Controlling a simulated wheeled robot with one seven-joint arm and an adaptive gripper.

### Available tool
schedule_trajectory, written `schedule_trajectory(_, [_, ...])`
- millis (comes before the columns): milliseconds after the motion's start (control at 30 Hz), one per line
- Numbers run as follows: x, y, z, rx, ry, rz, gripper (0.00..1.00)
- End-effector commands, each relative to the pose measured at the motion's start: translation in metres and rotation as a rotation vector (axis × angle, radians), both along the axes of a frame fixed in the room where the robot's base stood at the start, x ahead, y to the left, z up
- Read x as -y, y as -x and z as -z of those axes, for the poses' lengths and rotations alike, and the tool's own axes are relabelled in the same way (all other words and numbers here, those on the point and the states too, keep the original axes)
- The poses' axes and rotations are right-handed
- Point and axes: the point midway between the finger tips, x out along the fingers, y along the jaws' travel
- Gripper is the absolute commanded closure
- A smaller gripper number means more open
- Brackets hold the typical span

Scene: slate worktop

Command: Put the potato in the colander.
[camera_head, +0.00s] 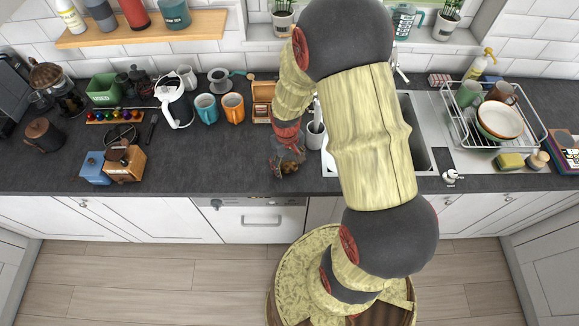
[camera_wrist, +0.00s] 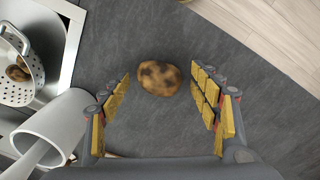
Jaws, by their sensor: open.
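The potato (camera_wrist: 159,78), brown with dark patches, lies on the slate worktop in the wrist view. My gripper (camera_wrist: 160,84) is open, with one yellow-padded finger to each side of the potato and gaps between. The white perforated colander (camera_wrist: 36,72) is at the left edge of the wrist view, partly cut off, by the sink; a brown, potato-like thing (camera_wrist: 17,73) shows inside it. In the head view my gripper (camera_head: 287,163) is low over the worktop left of the sink. My arm hides the colander there, and the potato is hard to make out.
A white cylindrical holder (camera_wrist: 62,125) stands between the colander and my gripper; it also shows in the head view (camera_head: 315,135). An orange mug (camera_head: 233,108) and a wooden box (camera_head: 263,100) stand behind. The worktop front left of my gripper is clear.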

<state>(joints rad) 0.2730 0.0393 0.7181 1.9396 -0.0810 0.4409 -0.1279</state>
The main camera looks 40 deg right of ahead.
Motion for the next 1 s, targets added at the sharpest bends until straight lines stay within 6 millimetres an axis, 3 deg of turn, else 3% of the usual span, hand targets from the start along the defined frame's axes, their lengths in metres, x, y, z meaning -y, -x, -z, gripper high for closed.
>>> schedule_trajectory(267, [0.0004, -0.0009, 0.0010, 0.002, 0.001, 0.000, 0.39])
schedule_trajectory(1000, [0.0004, -0.0008, 0.0008, 0.002, 0.000, 0.000, 0.81])
